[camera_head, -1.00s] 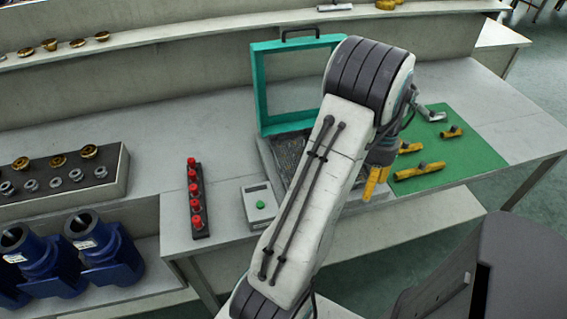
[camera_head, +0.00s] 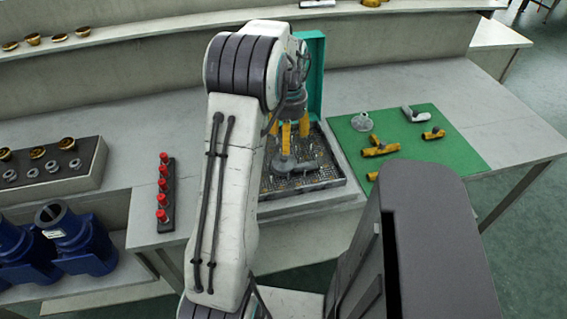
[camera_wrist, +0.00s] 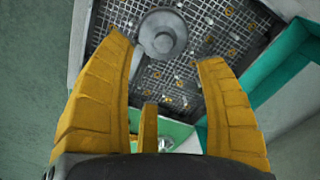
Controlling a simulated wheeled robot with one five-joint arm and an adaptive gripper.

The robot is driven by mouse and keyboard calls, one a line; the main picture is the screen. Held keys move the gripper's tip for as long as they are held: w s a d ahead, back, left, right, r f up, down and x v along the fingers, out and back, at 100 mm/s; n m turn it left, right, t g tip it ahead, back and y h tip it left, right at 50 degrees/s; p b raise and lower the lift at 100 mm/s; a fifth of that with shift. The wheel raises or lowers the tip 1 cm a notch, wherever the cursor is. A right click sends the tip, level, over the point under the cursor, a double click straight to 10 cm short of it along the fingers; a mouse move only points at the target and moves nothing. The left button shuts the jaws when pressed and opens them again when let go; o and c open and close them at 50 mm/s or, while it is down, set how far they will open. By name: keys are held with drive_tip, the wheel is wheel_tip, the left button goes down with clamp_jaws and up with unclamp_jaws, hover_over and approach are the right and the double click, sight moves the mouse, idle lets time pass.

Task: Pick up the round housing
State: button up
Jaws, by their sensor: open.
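A grey round part with a raised centre (camera_head: 283,164), which looks like the round housing, lies in the mesh-bottomed tray (camera_head: 333,186). A short grey pipe-like piece (camera_head: 307,166) adjoins it. In the wrist view the round part (camera_wrist: 163,32) shows between and beyond the yellow fingertips. My gripper (camera_head: 292,146) points down above the tray, fingers spread and empty; it also shows in the wrist view (camera_wrist: 165,52). I cannot tell the exact gap to the part. A second grey round flanged part (camera_head: 362,122) stands on the green mat (camera_head: 455,150).
A teal lid (camera_head: 316,75) stands open behind the tray. Yellow fittings (camera_head: 380,147) and a grey-white fitting (camera_head: 414,114) lie on the mat. A strip of red buttons (camera_head: 163,186) is left of my arm. Blue pump bodies (camera_head: 75,235) stand at lower left.

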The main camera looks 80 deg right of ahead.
sight(286, 158)
drive_tip(key=shift+a+m, duration=0.15)
drive_tip(key=shift+m, duration=0.25)
drive_tip(key=shift+f, duration=0.4)
drive_tip(key=shift+w+a+f, duration=0.1)
drive_tip(key=shift+w+f, duration=0.05)
drive_tip(key=shift+f, duration=1.5)
drive_tip(key=shift+w+a+f, duration=0.1)
drive_tip(key=shift+f, duration=1.55)
drive_tip(key=shift+c, duration=0.3)
clamp_jaws()
